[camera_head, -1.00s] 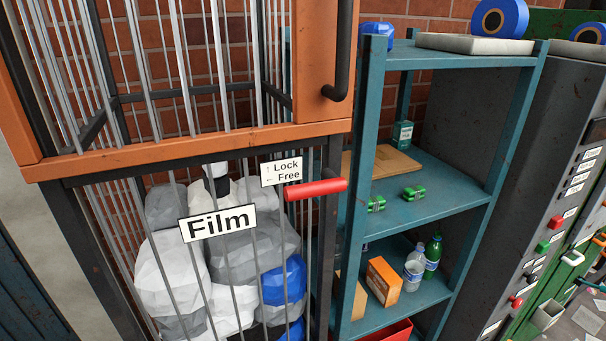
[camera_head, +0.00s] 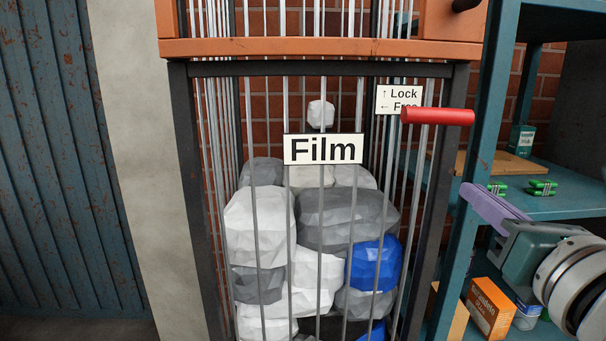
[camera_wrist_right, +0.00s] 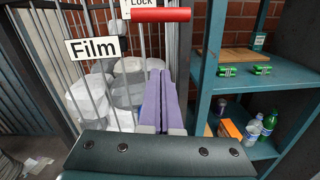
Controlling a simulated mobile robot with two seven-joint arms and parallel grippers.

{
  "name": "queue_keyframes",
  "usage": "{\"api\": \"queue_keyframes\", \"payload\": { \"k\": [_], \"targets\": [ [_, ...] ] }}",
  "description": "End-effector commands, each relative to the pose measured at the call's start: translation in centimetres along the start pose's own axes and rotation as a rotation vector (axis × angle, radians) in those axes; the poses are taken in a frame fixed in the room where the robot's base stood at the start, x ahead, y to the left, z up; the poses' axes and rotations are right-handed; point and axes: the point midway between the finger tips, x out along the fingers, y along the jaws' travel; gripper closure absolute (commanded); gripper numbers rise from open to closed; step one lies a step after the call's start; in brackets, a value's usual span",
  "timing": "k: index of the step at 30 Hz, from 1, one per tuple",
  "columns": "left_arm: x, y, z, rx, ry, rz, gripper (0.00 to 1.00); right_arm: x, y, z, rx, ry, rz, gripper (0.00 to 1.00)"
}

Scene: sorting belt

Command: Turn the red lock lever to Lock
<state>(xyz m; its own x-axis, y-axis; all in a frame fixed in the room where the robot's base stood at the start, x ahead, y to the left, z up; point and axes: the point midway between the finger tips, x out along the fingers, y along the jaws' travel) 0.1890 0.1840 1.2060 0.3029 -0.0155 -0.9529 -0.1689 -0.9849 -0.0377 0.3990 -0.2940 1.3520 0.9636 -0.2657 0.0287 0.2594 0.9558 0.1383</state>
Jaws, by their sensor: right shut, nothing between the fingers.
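The red lock lever (camera_head: 437,117) sits at the top right of the film cage and lies level, its handle reaching right past the cage post. The Lock/Free sign (camera_head: 398,99) is just left of it, with an up arrow by Lock and a left arrow by Free; the lever covers part of "Free". My right gripper (camera_head: 468,190) has purple fingers, shut and empty, below and right of the lever and apart from it. In the right wrist view the fingers (camera_wrist_right: 163,80) point up below the lever (camera_wrist_right: 160,15). My left gripper is not in view.
The barred cage (camera_head: 320,68) labelled Film (camera_head: 323,149) holds grey, white and blue bundles. A teal shelf (camera_head: 565,205) stands close on the right with green packs, an orange box (camera_head: 490,308) and bottles (camera_wrist_right: 251,132). A blue corrugated panel (camera_head: 60,160) is at left.

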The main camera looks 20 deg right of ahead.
Motion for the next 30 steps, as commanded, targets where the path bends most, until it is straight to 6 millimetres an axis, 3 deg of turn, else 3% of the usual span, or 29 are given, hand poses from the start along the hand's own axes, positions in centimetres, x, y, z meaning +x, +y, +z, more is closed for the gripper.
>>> {"api": "queue_keyframes", "payload": {
  "k": [4, 17, 20, 30],
  "targets": [
    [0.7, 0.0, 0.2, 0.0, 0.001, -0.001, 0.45, 0.3, 0.4, -0.5, -0.105, -0.017, 0.034, 1.0],
    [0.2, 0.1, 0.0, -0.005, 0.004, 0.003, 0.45, 1.0, 0.5, -0.2, -0.105, -0.019, 0.034, 1.0],
    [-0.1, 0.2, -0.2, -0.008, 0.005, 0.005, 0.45, 2.4, 0.6, -0.1, -0.105, -0.019, 0.033, 1.0],
    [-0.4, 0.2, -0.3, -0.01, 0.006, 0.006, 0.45, 9.5, 0.8, -0.1, -0.101, -0.02, 0.032, 1.0]
  ]
}}
